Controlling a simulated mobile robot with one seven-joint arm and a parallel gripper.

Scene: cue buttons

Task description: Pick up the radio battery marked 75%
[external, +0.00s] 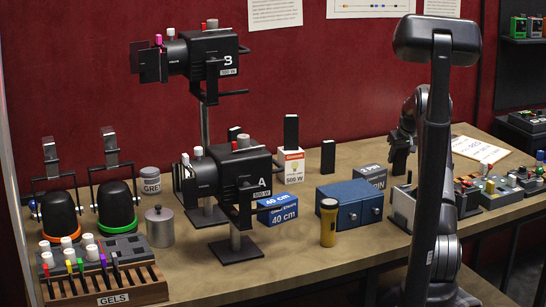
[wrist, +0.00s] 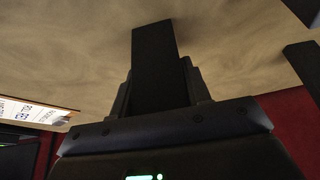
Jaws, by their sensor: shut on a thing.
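My gripper (external: 402,140) is low over the right half of the table, between the blue case and the paper sheet. It is shut on a black upright block (external: 399,160), which also shows between the fingers in the wrist view (wrist: 155,60). Its shape fits a radio battery, but no charge marking is readable. Whether its base touches the table is unclear. Similar black blocks stand to the left: one on the table (external: 328,157), one at the small white and orange box (external: 291,131), and one partly hidden behind the lower lamp (external: 234,133).
A blue case (external: 349,205) and a yellow flashlight (external: 328,222) stand left of my arm. A printed sheet (external: 480,150) lies to the right, near devices with coloured knobs (external: 495,190). Two black lamps (external: 208,52) (external: 228,175) on stands are farther left.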

